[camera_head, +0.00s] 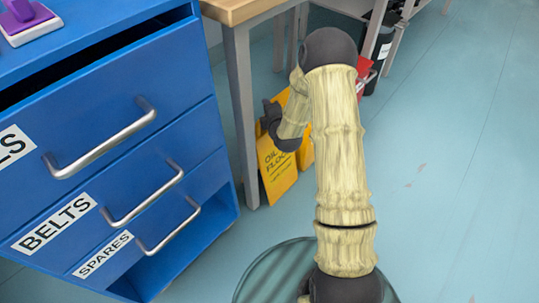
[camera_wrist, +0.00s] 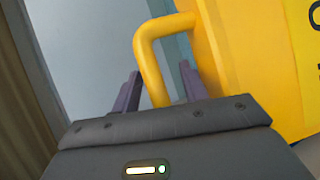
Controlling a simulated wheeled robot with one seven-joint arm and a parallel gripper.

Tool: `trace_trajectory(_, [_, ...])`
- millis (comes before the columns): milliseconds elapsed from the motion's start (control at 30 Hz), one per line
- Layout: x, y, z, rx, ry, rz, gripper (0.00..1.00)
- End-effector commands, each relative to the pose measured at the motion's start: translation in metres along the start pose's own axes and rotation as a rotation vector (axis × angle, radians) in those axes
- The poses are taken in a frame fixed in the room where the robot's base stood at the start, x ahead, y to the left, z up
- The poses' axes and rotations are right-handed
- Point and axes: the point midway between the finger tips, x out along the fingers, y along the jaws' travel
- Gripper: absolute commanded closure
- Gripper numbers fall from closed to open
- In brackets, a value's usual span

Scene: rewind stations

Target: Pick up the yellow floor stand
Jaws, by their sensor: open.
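The yellow floor stand (camera_head: 276,170) stands on the floor beside the workbench leg in the head view, partly hidden behind my arm. My gripper (camera_wrist: 160,92) is open, with one dark finger on each side of the handle. I cannot tell whether either finger touches it. In the head view my fingertips are hidden by my arm.
A blue drawer cabinet (camera_head: 165,95) with bar handles stands on the left, its top drawer partly open. A wooden-topped workbench (camera_head: 240,10) is close beside the stand. A red object (camera_head: 364,72) and a dark cylinder (camera_head: 381,50) are behind my arm. The floor at right is clear.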

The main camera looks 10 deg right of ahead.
Motion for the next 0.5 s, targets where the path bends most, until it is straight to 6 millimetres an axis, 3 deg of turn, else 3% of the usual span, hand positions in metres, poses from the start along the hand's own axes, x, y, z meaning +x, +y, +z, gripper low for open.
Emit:
trace_trajectory(133, [-0.0001,-0.0001,-0.0001,0.000,0.000,0.000,0.56])
trace_trajectory(367, [-0.0002,-0.0002,-0.0001,0.000,0.000,0.000,1.00])
trace_trajectory(500, [-0.0002,-0.0004,-0.0001,0.001,0.000,-0.001,1.00])
